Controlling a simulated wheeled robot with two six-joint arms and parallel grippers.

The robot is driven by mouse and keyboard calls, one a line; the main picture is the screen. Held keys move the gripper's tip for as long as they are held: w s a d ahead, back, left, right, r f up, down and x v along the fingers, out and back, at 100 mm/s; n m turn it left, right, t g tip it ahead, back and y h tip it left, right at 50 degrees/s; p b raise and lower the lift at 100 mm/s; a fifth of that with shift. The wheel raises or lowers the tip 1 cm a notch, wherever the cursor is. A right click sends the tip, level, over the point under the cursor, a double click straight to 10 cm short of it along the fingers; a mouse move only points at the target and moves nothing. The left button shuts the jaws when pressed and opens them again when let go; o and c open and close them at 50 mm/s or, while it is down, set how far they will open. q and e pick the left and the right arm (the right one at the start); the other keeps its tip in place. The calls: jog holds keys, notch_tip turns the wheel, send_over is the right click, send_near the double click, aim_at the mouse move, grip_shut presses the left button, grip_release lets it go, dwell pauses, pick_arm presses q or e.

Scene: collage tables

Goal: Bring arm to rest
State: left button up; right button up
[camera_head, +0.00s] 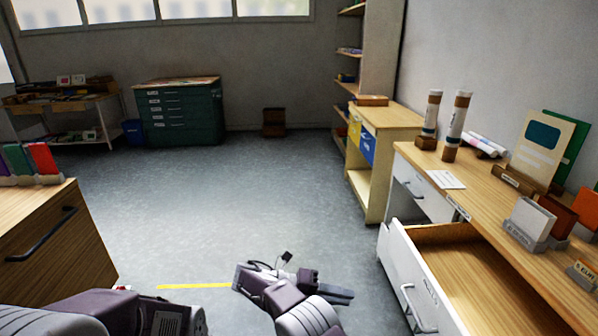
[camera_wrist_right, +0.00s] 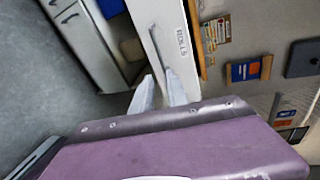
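My right arm rises from the bottom centre of the head view, and its gripper (camera_head: 342,294) points right, over the floor left of the open drawer. In the right wrist view its two fingertips (camera_wrist_right: 160,90) are apart with nothing between them. The white-fronted drawer (camera_head: 411,285) is pulled out and looks empty inside. Its labelled front (camera_wrist_right: 164,40) shows beyond the fingertips in the wrist view; I cannot tell how far away it is. My left arm enters at the lower left; its gripper is not visible.
The wooden worktop (camera_head: 450,188) at right carries two tubes, cards and holders. A wooden cabinet (camera_head: 50,245) stands at left with coloured folders on top. A green drawer chest (camera_head: 180,115) is at the back. The middle floor (camera_head: 230,195) is clear.

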jog(key=s+d+r+m+g+y, duration=0.1)
jog(key=d+r+m+g+y, duration=0.15)
jog(key=d+r, duration=0.55)
jog(key=s+d+m+y, duration=0.4)
jog(key=s+d+m, duration=0.2)
jog(key=s+d, duration=0.15)
jog(key=s+a+f+m+t+y, duration=0.1)
jog(key=s+a+f+m+y, duration=0.45)
jog(key=m, duration=0.55)
jog(key=s+a+f+m+t+y, duration=0.25)
jog(key=s+f+m, duration=0.45)
jog(key=m, duration=0.4)
notch_tip(320, 180, up, 14)
jog(key=w+m+p, duration=0.2)
jog(key=m+p, duration=0.2)
jog(key=p, duration=0.9)
jog(key=shift+w+a+f+m, duration=0.15)
jog(key=shift+w+a+m, duration=0.05)
jog(key=shift+a+m, duration=0.15)
